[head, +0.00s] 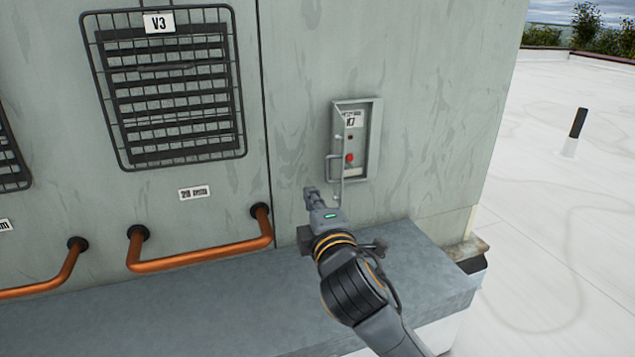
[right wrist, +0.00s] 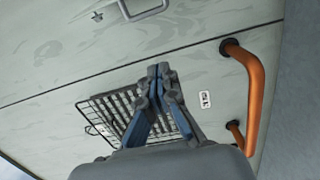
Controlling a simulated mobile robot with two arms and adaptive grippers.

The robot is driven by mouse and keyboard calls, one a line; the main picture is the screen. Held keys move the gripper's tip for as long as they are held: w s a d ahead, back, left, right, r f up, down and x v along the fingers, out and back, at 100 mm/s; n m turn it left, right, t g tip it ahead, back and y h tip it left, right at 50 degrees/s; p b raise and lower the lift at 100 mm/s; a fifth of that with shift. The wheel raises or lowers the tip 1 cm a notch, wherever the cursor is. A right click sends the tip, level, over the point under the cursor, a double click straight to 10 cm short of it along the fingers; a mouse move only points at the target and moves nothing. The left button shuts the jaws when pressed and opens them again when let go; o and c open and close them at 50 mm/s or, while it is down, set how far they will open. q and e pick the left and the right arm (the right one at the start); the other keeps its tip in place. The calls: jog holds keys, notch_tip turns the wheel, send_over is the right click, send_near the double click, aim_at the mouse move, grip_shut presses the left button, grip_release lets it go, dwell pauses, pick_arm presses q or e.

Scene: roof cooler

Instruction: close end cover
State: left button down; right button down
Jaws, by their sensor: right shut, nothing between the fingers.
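The end cover (head: 338,150) is a thin grey panel at the left side of a shallow grey wall box (head: 376,140). It stands out from the wall, seen nearly edge-on, so the box is open. Its grey handle (head: 331,168) faces left; a similar grey handle (right wrist: 146,8) shows at the top edge in the right wrist view. A red knob (head: 349,158) shows in the box. My right gripper (head: 309,192) is shut and empty, just below and left of the cover's handle, apart from it. Its closed fingertips (right wrist: 160,70) also show in the right wrist view. My left gripper is out of view.
A black grille (head: 165,85) labelled V3 is on the wall at left. Orange pipes (head: 200,257) stick out below it, left of my right arm. A grey ledge (head: 215,305) runs along the wall's foot. The white roof at right is mostly clear.

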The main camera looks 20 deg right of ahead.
jog(key=w+d+p, duration=0.3)
jog(key=w+d, duration=0.1)
jog(key=w, duration=0.4)
jog(key=shift+w+d+p, duration=0.15)
jog(key=shift+w+p, duration=0.1)
jog(key=shift+p, duration=0.15)
jog(key=shift+f, duration=0.1)
jog(key=shift+d, duration=0.1)
